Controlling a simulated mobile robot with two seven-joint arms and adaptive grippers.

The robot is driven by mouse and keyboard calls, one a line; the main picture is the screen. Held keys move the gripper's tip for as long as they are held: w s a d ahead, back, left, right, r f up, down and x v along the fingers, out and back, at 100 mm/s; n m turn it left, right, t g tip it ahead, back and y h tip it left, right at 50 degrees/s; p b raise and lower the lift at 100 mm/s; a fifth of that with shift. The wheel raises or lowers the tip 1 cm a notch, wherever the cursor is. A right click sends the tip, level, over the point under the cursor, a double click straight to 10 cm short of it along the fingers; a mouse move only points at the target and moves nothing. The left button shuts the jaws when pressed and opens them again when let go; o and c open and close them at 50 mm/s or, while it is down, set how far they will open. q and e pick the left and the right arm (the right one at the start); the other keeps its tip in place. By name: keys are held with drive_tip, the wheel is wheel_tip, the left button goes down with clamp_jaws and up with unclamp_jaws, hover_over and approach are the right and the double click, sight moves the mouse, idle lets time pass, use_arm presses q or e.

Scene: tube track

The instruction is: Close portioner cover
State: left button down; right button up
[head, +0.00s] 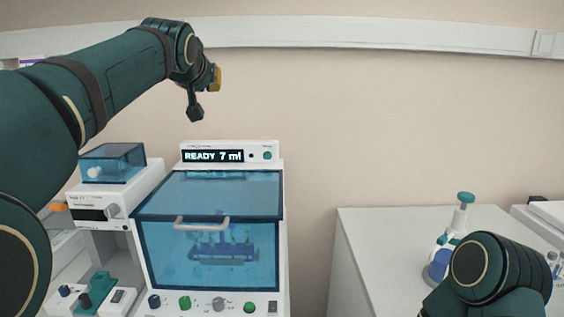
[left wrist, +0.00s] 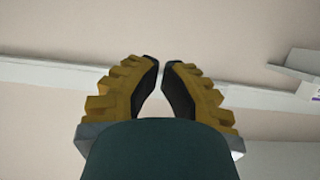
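The portioner (head: 276,306) is a white machine with a display reading "READY 7 ml". Its see-through blue cover (head: 160,258) lies down over the chamber, with a top panel and a front panel, and looks closed. A pale handle (head: 201,224) runs along the cover's upper front edge. A dark rack-like part shows through the front panel. My left gripper (head: 214,77) is raised above and behind the cover, apart from it. In the left wrist view its yellow-backed fingers (left wrist: 160,64) lean together, with tips almost meeting and nothing between them. My right gripper is out of view.
A smaller white device with a blue lid (head: 112,163) stands left of the portioner. On the right, a white cabinet (head: 372,240) holds a green-capped dispenser (head: 463,207), partly behind my right arm. A gap separates cabinet and portioner. A wall rail (head: 350,36) runs behind.

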use_arm(q)
drive_tip(key=shift+r, duration=0.1)
idle(0.3)
drive_tip(key=s+r, duration=0.6)
idle(0.7)
drive_tip(key=shift+s, duration=0.1)
